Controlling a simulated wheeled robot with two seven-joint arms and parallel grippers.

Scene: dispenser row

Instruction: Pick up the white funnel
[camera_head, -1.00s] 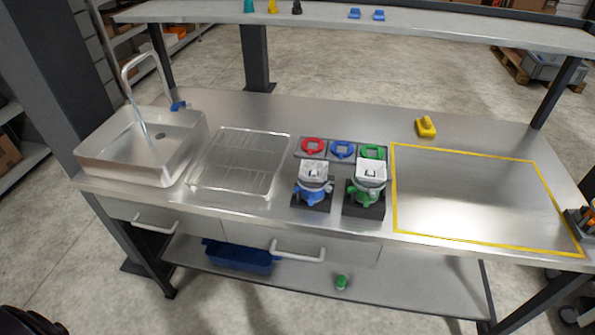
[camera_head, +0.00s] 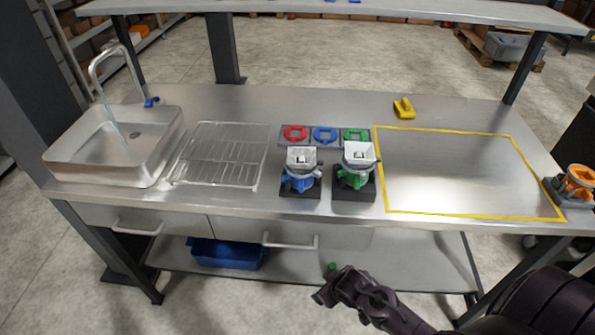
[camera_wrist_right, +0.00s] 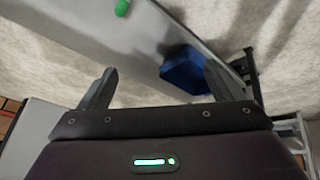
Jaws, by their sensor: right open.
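White square-topped pieces, which look like funnels or hoppers, sit on the blue dispenser (camera_head: 300,180) and the green dispenser (camera_head: 354,176) in the head view. I cannot tell which, if either, is the white funnel; no loose white funnel shows. My right gripper (camera_head: 330,288) is low in front of the counter, below and apart from both dispensers. In the right wrist view its fingers (camera_wrist_right: 162,70) are spread wide with nothing between them, over the lower shelf and floor. My left gripper is not in view.
Red (camera_head: 294,133), blue (camera_head: 325,134) and green (camera_head: 356,134) rings lie behind the dispensers. A wire rack (camera_head: 222,155) and sink (camera_head: 60,158) are left. The yellow-outlined area (camera_head: 460,175) is bare. An orange dispenser (camera_head: 577,184) stands far right. A blue bin (camera_head: 226,254) is on the lower shelf.

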